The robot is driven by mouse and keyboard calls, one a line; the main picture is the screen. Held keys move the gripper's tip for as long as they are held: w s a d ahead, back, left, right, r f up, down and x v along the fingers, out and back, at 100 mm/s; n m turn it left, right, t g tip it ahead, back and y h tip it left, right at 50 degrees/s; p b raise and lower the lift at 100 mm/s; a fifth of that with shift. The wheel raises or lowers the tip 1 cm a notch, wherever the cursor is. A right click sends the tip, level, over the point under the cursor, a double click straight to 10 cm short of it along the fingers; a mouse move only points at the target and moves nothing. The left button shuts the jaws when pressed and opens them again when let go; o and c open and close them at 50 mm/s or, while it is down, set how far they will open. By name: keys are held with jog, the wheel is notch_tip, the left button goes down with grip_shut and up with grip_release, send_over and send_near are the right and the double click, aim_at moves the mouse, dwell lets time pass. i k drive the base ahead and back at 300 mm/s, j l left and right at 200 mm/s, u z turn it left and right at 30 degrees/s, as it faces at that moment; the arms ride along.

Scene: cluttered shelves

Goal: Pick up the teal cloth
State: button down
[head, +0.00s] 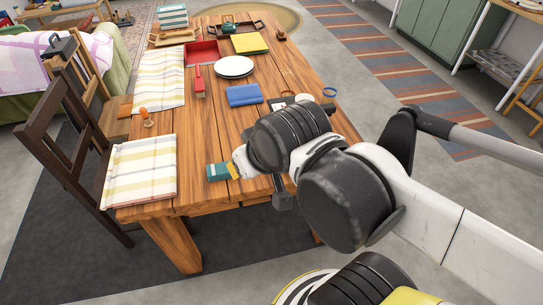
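A small teal piece (217,172) with a yellow edge lies at the near part of the wooden table, right beside the end of my arm. It may be the teal cloth, but it is too small to be sure. A folded blue cloth (244,95) lies flat farther back, near the table's middle. My gripper (240,166) is low over the tabletop, next to the teal piece's right side. My arm links hide part of it, so I cannot tell whether its fingers are open or touch the piece.
The wooden table (205,130) holds a folded checked cloth (140,170), an orange-topped item (146,117), a red dustpan (199,82), a white plate (234,67) and a blue ring (330,92). A dark chair (65,135) stands at the left.

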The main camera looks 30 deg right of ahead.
aim_at(219, 171)
jog(key=u, duration=3.95)
jog(key=z, duration=4.05)
jog(key=i+j+u, duration=0.5)
jog(key=j, duration=0.15)
